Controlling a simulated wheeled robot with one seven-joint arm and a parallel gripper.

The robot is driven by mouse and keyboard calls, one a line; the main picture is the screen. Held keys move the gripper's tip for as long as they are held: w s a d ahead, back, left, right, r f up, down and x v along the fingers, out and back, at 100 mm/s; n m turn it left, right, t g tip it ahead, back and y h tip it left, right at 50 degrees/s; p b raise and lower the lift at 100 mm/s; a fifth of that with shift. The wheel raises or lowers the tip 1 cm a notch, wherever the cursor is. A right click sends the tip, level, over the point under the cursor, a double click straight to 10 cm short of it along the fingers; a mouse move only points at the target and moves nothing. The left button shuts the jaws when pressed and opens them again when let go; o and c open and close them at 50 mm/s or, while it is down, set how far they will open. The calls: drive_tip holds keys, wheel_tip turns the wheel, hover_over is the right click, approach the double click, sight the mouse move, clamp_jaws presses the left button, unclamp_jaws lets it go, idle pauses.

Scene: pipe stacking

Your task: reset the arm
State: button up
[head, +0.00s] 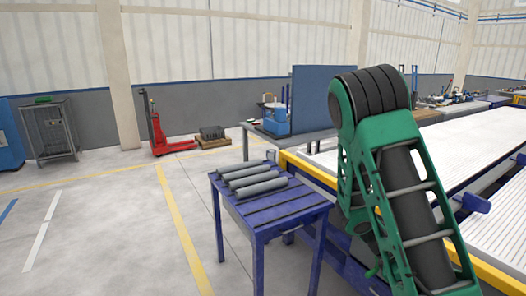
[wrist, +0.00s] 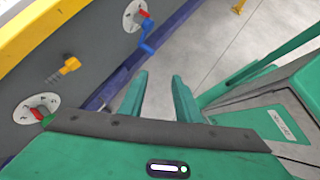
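My arm (head: 400,180), green with dark grey parts, stands folded at the right of the head view, in front of the long white-topped bench. My gripper (wrist: 158,82) shows in the wrist view with two green fingers apart and nothing between them. Bare grey floor lies beyond the fingertips. In the head view I cannot make out the gripper clearly behind the arm. Three grey pipes (head: 255,178) lie side by side on a blue slatted table (head: 290,212), left of the arm and apart from it.
The bench side (wrist: 80,60) with a yellow edge, an orange knob (wrist: 70,65) and a blue crank (wrist: 147,40) is close left of the gripper. A red pallet jack (head: 156,130) stands far back. Open floor lies left of the table.

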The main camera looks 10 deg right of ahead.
drive_tip(key=s+a+r+m+t+y, duration=0.2)
drive_tip(key=s+a+r+m+y, duration=0.1)
drive_tip(key=s+a+r+m, duration=0.3)
drive_tip(key=s+a+r+m+t+y, duration=0.2)
drive_tip(key=s+a+r+m+y, duration=0.2)
drive_tip(key=r, duration=0.9)
drive_tip(key=s+a+m, duration=0.2)
drive_tip(key=s+m, duration=0.2)
drive_tip(key=m, duration=0.2)
drive_tip(key=shift+s+a+m, duration=0.25)
drive_tip(key=shift+m, duration=0.05)
drive_tip(key=shift+w+f, duration=0.25)
drive_tip(key=shift+w, duration=0.35)
drive_tip(key=shift+o, duration=0.2)
